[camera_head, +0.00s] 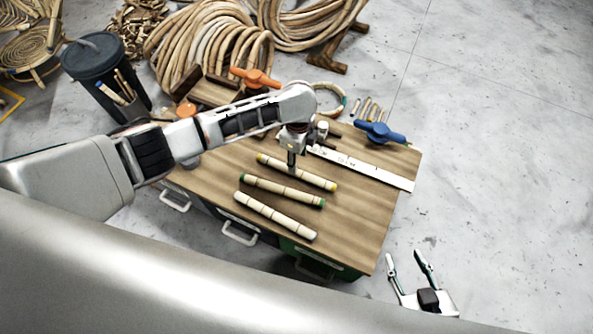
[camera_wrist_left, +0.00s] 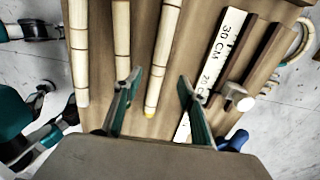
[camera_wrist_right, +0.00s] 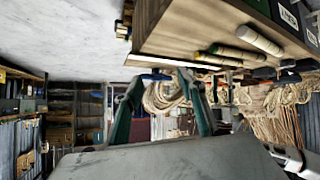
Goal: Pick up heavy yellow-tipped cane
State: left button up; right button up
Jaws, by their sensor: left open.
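The yellow-tipped cane (camera_head: 315,178) lies on the wooden bench top, the furthest back of three short canes. In the left wrist view the cane (camera_wrist_left: 163,45) runs between my fingers, its yellow tip toward the gripper base. My left gripper (camera_head: 291,168) points down over the cane's middle, open, with one finger on each side; whether they touch it I cannot tell. A green-tipped cane (camera_head: 280,191) and a plain-looking cane (camera_head: 272,215) lie in front, roughly parallel. My right gripper (camera_head: 404,256) is open and empty, off the bench's right side.
A white ruler (camera_head: 370,171) lies behind the canes on the bench (camera_head: 350,225). A blue clamp (camera_head: 380,134) and orange clamp (camera_head: 255,78) stand at the back. A dark bin (camera_head: 92,62) and rattan coils (camera_head: 205,45) are beyond. The floor at right is clear.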

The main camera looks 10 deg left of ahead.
pick_arm(q)
jog(key=shift+s+f, duration=0.2)
jog(key=shift+f, duration=0.75)
jog(key=shift+w+a+f+b, duration=0.1)
jog(key=shift+f+b, duration=0.35)
jog(key=shift+f, duration=0.05)
jog(key=f+b, duration=0.1)
jog(key=f, duration=0.1)
jog(key=f+b, duration=0.1)
jog(key=f, duration=0.1)
jog(key=shift+s+a, duration=0.2)
jog(key=shift+w+f, duration=0.15)
jog(key=shift+f, duration=0.2)
jog(key=shift+w+r, duration=0.15)
jog(key=shift+r, duration=0.1)
grip_shut()
pick_arm(e)
jog(key=shift+w+a, duration=0.45)
jog(key=shift+a, duration=0.05)
